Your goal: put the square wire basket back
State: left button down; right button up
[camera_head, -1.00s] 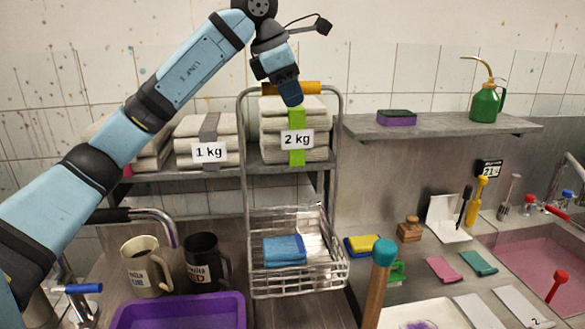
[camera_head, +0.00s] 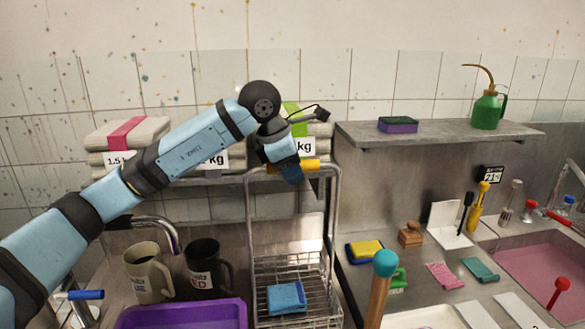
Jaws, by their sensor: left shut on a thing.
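The basket looks upright. I cannot tell whether its base touches anything, as its lower part is near the picture's bottom edge. My right gripper is not in view.
Mugs (camera_head: 148,272) and a purple tub (camera_head: 180,314) stand left of the basket. Behind the handle is a shelf with weight-labelled cloth stacks (camera_head: 128,133). A teal-topped wooden stick (camera_head: 379,292) stands close on the right, with sponges (camera_head: 364,250) and a pink sink (camera_head: 540,262) beyond.

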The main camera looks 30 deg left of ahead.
pick_arm(q)
jog(key=c, duration=0.9)
grip_release()
jog(key=shift+r, duration=0.1)
jog(key=b+v, duration=0.1)
jog(key=v, duration=1.1)
jog(key=shift+d, duration=0.1)
